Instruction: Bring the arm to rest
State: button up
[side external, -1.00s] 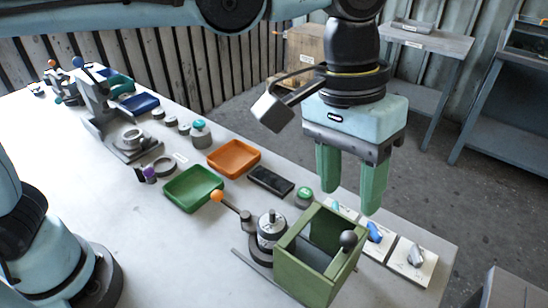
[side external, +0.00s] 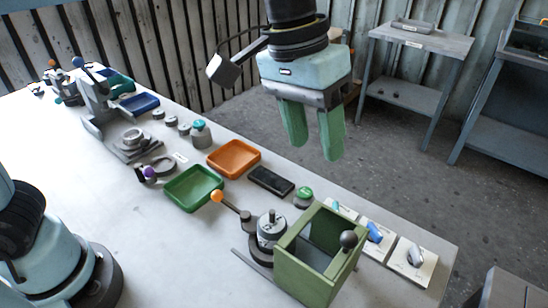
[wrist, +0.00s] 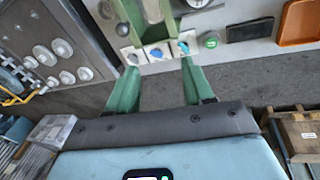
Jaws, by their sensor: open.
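My gripper (side external: 312,145) hangs in the air above the far edge of the workbench, with its two green fingers pointing down. The fingers stand apart and nothing shows between them. In the wrist view my gripper (wrist: 152,85) also shows open, with the small white cards (wrist: 158,52) of the bench edge beyond its fingertips. The green box (side external: 315,262) with a dark ball knob stands on the bench below and in front of it, apart from the fingers.
An orange tray (side external: 233,158), a green tray (side external: 193,188), a black flat device (side external: 271,181) and a lever fixture (side external: 270,232) stand on the bench. White cards with small parts (side external: 413,260) lie at the right end. A grey side table (side external: 420,42) stands behind. Air around my gripper is free.

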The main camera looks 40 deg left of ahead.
jog(key=s+a+f+n+t+y, duration=0.1)
jog(key=a+f+t, duration=0.2)
jog(key=a, duration=0.9)
jog(key=s+a+f+t+y, duration=0.1)
jog(key=s+a+f+t, duration=0.1)
jog(key=a+f, duration=0.5)
jog(key=a+t, duration=0.1)
jog(key=a, duration=0.4)
jog(key=shift+a+f+n+y, duration=0.3)
jog(key=shift+a+n, duration=0.05)
jog(key=shift+n, duration=0.05)
